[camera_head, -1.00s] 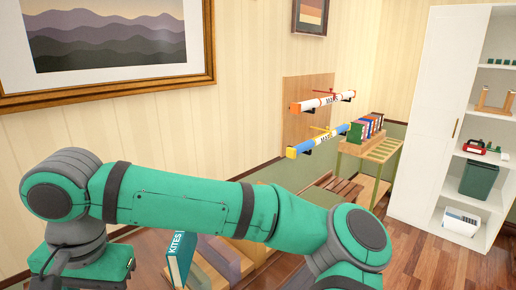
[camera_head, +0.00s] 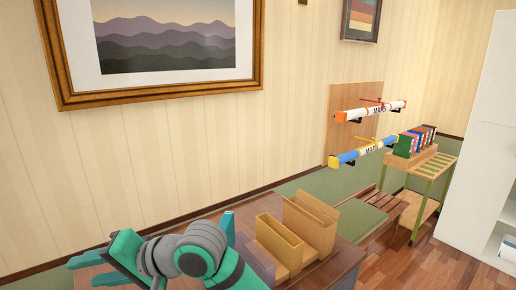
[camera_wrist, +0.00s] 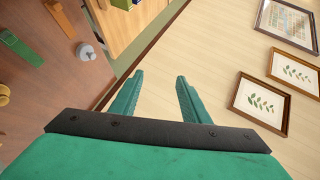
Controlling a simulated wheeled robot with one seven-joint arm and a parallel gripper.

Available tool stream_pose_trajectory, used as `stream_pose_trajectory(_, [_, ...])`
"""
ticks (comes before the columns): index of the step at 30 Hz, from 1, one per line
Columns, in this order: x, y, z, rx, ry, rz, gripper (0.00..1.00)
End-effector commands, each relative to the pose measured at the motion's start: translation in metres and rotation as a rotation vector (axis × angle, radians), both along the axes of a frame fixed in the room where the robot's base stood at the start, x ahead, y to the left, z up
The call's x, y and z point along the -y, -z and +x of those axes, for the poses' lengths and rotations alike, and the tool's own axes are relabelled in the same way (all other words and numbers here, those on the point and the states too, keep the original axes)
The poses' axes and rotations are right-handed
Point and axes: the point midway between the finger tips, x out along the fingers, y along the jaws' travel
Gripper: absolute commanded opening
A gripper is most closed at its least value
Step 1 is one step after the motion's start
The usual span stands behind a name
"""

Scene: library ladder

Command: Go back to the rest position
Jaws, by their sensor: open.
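My gripper (camera_head: 84,270) is at the lower left of the head view, low in front of the patterned wall. My green and grey arm is folded beside it at the bottom edge. In the wrist view my gripper (camera_wrist: 160,84) has its two green fingers apart with nothing between them. The fingers touch nothing that I can see.
A wooden desk (camera_head: 345,262) with wooden holders (camera_head: 277,241) stands right of my arm. Two map tubes (camera_head: 370,111) hang on the wall. A small table (camera_head: 432,165) bears several books, near a white cabinet (camera_head: 490,160). Framed pictures (camera_wrist: 258,103) hang on the wall.

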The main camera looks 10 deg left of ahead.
Motion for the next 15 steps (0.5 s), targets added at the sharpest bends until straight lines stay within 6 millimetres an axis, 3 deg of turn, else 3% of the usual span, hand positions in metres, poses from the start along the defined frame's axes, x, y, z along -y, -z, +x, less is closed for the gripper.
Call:
stream_pose_trajectory(7, [0.0,-0.003,0.028,0.008,0.112,0.268,0.42])
stream_pose_trajectory(15, [0.021,0.01,0.067,0.046,0.308,0.485,0.42])
